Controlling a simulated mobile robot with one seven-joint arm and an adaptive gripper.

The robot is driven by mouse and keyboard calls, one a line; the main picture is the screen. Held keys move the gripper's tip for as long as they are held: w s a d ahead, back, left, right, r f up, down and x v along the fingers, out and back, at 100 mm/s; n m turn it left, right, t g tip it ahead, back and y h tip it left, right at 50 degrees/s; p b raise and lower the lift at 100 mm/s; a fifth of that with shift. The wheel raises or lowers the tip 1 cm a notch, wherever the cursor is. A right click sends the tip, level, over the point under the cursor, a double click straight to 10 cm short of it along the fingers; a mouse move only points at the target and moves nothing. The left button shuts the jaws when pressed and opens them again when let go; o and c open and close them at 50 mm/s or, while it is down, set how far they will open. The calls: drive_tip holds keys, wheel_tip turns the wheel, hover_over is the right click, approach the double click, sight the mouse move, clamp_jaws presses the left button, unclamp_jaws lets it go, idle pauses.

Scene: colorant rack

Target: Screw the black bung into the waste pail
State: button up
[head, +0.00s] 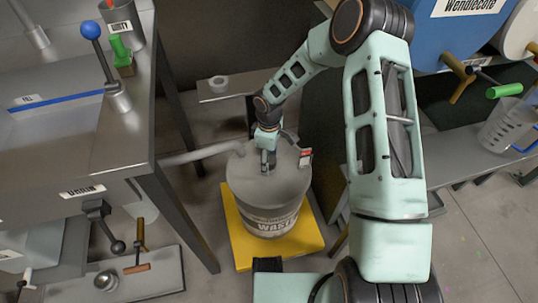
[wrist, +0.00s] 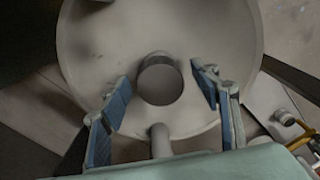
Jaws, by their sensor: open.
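The grey waste pail (head: 268,221) stands upright on a yellow platform in the head view, and its round lid (wrist: 100,50) fills much of the wrist view. A dark round piece (wrist: 160,84), which looks like the bung, is at the lid's middle. I cannot tell how deep it sits or whether its thread has caught. My gripper (head: 268,167) points down over the lid. In the wrist view my gripper (wrist: 166,98) is open, with a blue-padded finger on each side of the dark piece and a visible gap to both. In the head view my gripper hides the piece.
A grey pipe (head: 205,154) reaches from the bench leg towards the pail. A steel bench (head: 110,140) is at left, a low shelf (head: 235,84) behind, and large drums (head: 450,45) on a rack at right. The yellow platform (head: 305,240) is bare around the pail.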

drive_tip(key=shift+f, duration=0.15)
drive_tip(key=shift+c, duration=0.2)
drive_tip(key=c, duration=1.1)
drive_tip(key=o, duration=0.9)
drive_tip(key=shift+o, duration=0.2)
drive_tip(key=shift+n+p, duration=0.65)
drive_tip(key=shift+n, duration=0.55)
drive_tip(key=n+p, duration=0.1)
drive_tip(key=n, duration=0.3)
drive_tip(key=shift+n, duration=0.3)
